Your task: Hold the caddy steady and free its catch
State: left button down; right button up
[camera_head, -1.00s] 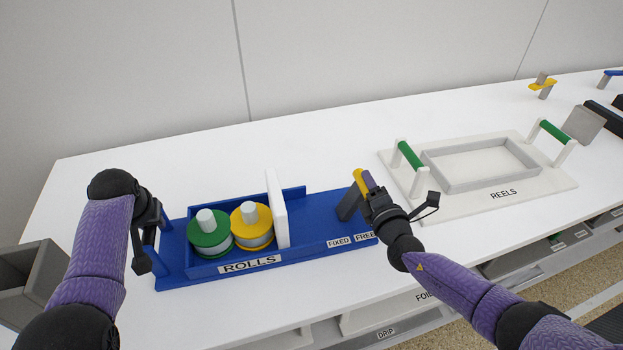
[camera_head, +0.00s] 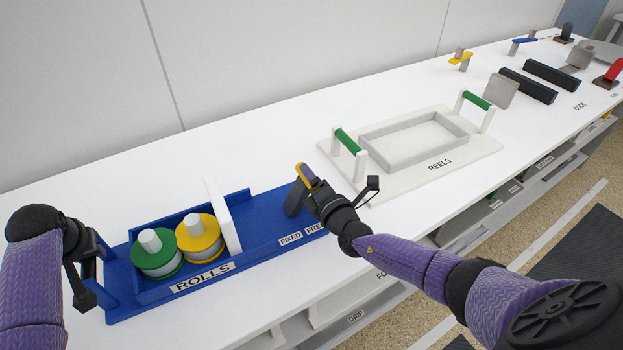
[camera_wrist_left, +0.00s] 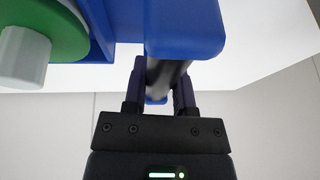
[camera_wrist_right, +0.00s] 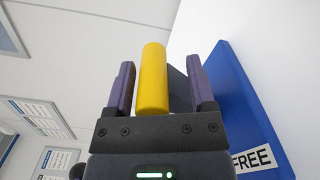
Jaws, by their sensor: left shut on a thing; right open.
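The blue caddy (camera_head: 262,238), labelled ROLLS, FIXED and FREE, sits on the white bench. It holds a green roll (camera_head: 157,256) and a yellow roll (camera_head: 200,240) beside an upright white plate (camera_head: 223,214). My left gripper (camera_wrist_left: 160,90) is shut on the dark bar of the caddy's end handle (camera_wrist_left: 164,74). The catch is a dark lever (camera_head: 293,200) with a yellow grip (camera_wrist_right: 153,80), at the caddy's right end near the FREE label. My right gripper (camera_wrist_right: 160,85) is open, with the yellow grip between its fingers; a gap shows on the right side.
A white REELS board (camera_head: 390,182) with green handles and a grey empty frame lies to the right of the caddy. Black bars (camera_head: 528,85) and grey blocks stand farther right. Bare bench lies behind the caddy.

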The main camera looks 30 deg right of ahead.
pick_arm(q)
jog(key=shift+s+f, duration=0.1)
jog(key=shift+f, duration=0.05)
pick_arm(e)
jog(key=s, duration=1.2)
jog(key=shift+a, duration=0.4)
